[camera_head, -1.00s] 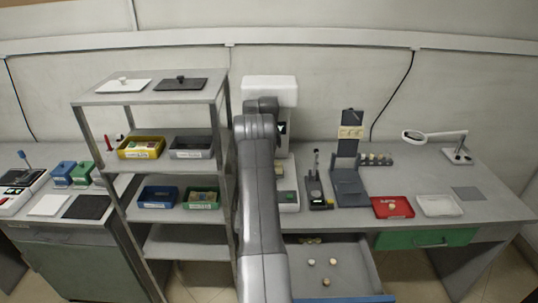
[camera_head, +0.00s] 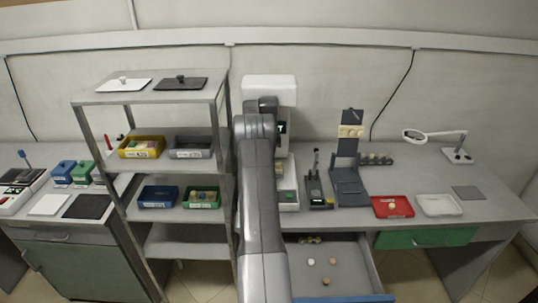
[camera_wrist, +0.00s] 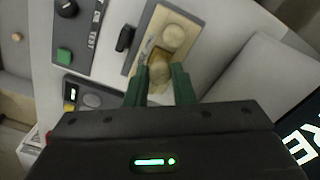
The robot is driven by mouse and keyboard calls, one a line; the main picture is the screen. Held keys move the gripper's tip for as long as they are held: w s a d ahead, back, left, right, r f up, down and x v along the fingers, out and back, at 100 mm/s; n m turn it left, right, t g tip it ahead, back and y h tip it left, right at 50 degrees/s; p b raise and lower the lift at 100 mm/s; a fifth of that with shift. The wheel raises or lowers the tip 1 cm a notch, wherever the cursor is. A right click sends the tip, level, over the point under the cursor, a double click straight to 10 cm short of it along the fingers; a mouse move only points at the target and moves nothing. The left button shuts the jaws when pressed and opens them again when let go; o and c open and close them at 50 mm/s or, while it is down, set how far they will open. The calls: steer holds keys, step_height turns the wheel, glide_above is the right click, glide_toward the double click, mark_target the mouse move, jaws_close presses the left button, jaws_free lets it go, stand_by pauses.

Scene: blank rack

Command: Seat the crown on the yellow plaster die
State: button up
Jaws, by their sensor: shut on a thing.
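My gripper (camera_wrist: 160,88) has green fingers, pointed down at a beige plate on the white machine. It is shut on a small tan rounded piece (camera_wrist: 160,72), which looks like the crown; the fingers hide part of it. A second pale round piece (camera_wrist: 174,38) sits on the same plate (camera_wrist: 144,48), just beyond the fingertips. I cannot tell whether the held piece touches the plate. In the head view my arm hides the gripper at the white machine (camera_head: 288,190).
A shelf unit (camera_head: 222,150) with bins stands left of my arm. A dark stand (camera_head: 349,190), a red tray (camera_head: 392,207) and a white tray (camera_head: 439,205) lie to the right. An open drawer (camera_head: 345,265) with several small pieces is below the bench.

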steer(key=shift+f+b, duration=0.5)
steer(key=shift+f, duration=0.65)
steer(key=o, duration=1)
steer(key=shift+o, duration=0.2)
steer(key=shift+r, duration=0.15)
step_height(320, 180, up, 7)
steer(key=shift+r+b, duration=0.15)
steer(key=shift+b, duration=0.65)
